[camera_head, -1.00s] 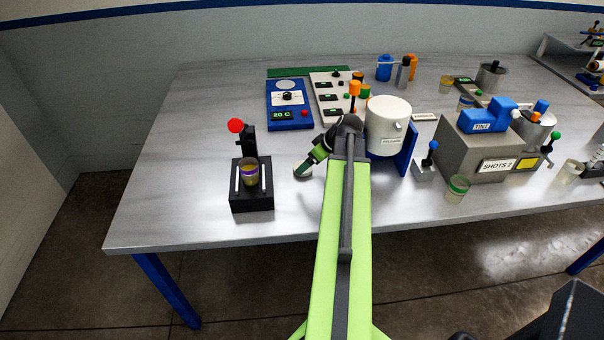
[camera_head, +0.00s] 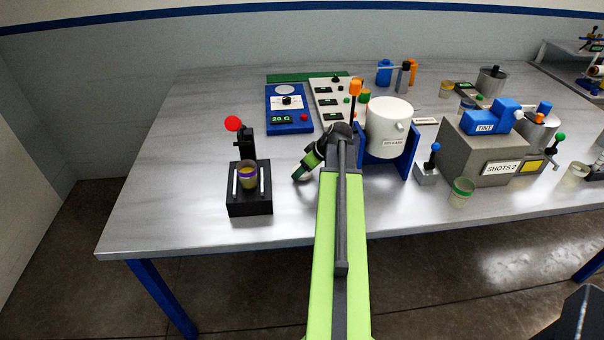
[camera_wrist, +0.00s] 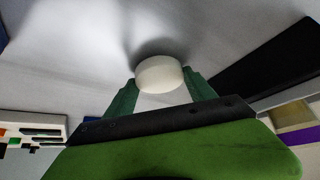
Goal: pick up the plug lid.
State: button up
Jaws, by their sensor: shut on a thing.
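The plug lid (camera_wrist: 159,74) is a small white round disc with a smooth rim, seen in the wrist view. My gripper (camera_wrist: 160,88) is shut on it, with one green finger on each side. A soft shadow lies on the table behind the lid; I cannot tell for sure whether the lid touches the table. In the head view my gripper (camera_head: 300,177) points down and left, close over the bare table between the black stand and the white vessel. There the lid is hidden by the fingers.
Left of my gripper stands a black stand (camera_head: 250,205) with a purple-banded cup (camera_head: 247,177) and a red-knobbed lever (camera_head: 233,124). A blue control box (camera_head: 288,108) is behind. The white vessel (camera_head: 388,122) stands close on the right. The table's left side is clear.

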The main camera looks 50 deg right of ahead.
jog(key=shift+c, duration=0.5)
notch_tip(320, 180, up, 10)
jog(key=p, duration=1)
